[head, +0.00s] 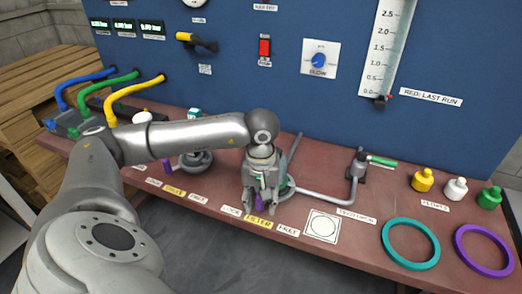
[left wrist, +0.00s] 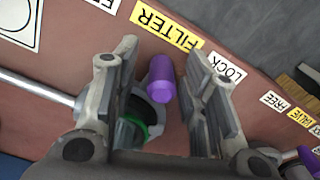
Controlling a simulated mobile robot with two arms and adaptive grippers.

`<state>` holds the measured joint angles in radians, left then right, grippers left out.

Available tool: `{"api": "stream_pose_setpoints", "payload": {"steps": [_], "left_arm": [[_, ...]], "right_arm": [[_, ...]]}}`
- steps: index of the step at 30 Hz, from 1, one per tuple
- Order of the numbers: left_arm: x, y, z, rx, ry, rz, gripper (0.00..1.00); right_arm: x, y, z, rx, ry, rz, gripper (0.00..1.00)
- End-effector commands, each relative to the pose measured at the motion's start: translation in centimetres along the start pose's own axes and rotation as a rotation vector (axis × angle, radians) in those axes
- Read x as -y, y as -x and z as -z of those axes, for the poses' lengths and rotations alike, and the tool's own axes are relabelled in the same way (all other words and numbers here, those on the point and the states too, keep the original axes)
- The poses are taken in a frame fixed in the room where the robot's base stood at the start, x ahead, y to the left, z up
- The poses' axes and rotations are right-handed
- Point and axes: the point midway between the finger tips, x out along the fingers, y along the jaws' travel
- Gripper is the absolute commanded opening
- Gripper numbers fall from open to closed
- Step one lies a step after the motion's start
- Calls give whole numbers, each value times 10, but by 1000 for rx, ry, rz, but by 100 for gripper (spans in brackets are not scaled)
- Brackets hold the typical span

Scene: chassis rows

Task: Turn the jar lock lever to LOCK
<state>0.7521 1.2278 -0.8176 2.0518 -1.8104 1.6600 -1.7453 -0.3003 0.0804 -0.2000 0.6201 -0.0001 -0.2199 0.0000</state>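The jar lock lever has a purple handle (left wrist: 161,80) that shows in the left wrist view, pointing roughly toward the yellow FILTER label (left wrist: 165,25). The white LOCK label (left wrist: 225,67) is to the right of it in that view. My left gripper (left wrist: 160,95) is open, one finger on each side of the handle, with gaps visible. In the head view my left gripper (head: 258,208) points down over the bench and partly covers the purple handle (head: 258,201). The jar (left wrist: 138,128), with a green part, is mostly hidden behind the fingers. My right gripper is not in view.
Metal pipework (head: 325,197) runs right of the gripper to a green-handled valve (head: 381,161). Another purple-handled lever (head: 167,165) stands left, beside the VALVE label (head: 174,191). A teal ring (head: 411,221) and a purple ring (head: 458,243) lie at the right. A blue panel (head: 270,95) rises behind.

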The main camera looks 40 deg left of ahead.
Motion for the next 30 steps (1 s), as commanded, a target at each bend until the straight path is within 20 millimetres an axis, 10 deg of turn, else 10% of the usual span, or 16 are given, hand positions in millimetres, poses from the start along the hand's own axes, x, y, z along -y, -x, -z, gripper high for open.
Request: {"api": "stream_pose_setpoints", "payload": {"steps": [8,30], "left_arm": [[-2,7,0,0,-5,-6,40],[1,119,0,1,0,-2,40]], "right_arm": [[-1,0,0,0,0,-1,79],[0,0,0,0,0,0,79]]}}
